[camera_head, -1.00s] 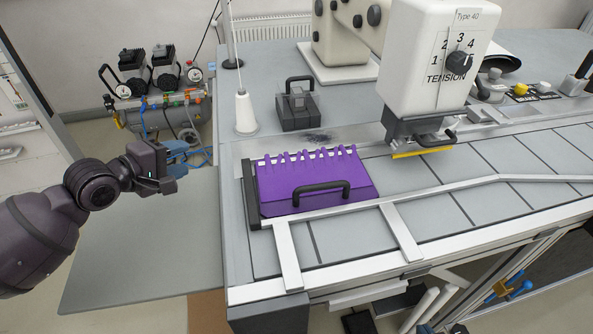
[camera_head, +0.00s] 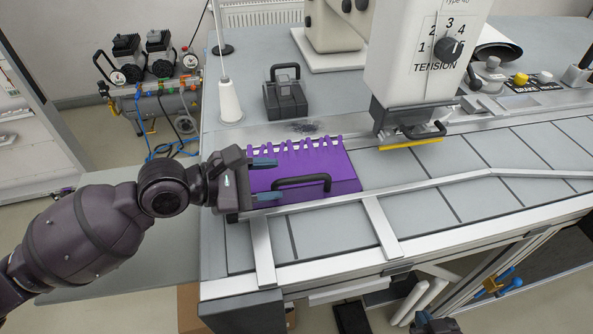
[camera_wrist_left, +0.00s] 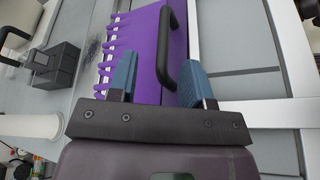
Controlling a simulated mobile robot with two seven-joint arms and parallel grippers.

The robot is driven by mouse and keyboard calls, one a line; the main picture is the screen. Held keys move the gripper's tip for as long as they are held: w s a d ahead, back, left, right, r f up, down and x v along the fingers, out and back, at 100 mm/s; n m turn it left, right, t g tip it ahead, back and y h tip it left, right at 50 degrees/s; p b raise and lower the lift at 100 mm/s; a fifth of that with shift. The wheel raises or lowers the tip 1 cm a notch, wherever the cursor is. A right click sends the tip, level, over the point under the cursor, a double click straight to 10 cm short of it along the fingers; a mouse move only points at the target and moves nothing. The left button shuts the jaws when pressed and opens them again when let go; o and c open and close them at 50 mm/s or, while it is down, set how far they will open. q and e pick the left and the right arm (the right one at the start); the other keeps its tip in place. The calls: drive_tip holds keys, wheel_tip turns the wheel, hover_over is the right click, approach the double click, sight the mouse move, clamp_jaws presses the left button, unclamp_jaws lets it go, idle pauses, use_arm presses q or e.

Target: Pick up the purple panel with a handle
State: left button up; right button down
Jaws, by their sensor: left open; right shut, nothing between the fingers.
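The purple panel (camera_head: 318,168) lies on the near left part of the machine table, with a toothed far edge and a black bar handle (camera_head: 302,181) along its near side. My left gripper (camera_head: 266,179) is open at the panel's left end, its blue fingers over the panel. In the left wrist view, the panel (camera_wrist_left: 146,58) runs away from the gripper (camera_wrist_left: 160,78), and the handle (camera_wrist_left: 165,50) lies ahead, between the lines of the two fingers. Whether the fingers touch the panel is unclear.
A white machine head with a tension dial (camera_head: 420,60) stands right of the panel. A dark block with a handle (camera_head: 286,98) and a white thread cone (camera_head: 230,101) stand behind it. A metal rail (camera_head: 400,190) runs along the near side.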

sight(293, 180)
use_arm(q)
drive_tip(key=shift+s+b+x, duration=0.1)
drive_tip(key=shift+b+x, duration=0.1)
drive_tip(key=shift+x, duration=1.1)
drive_tip(key=shift+s+b+x, duration=0.15)
drive_tip(key=shift+b+x, duration=0.05)
drive_tip(key=shift+x, duration=1.15)
drive_tip(key=shift+d, duration=0.1)
clamp_jaws()
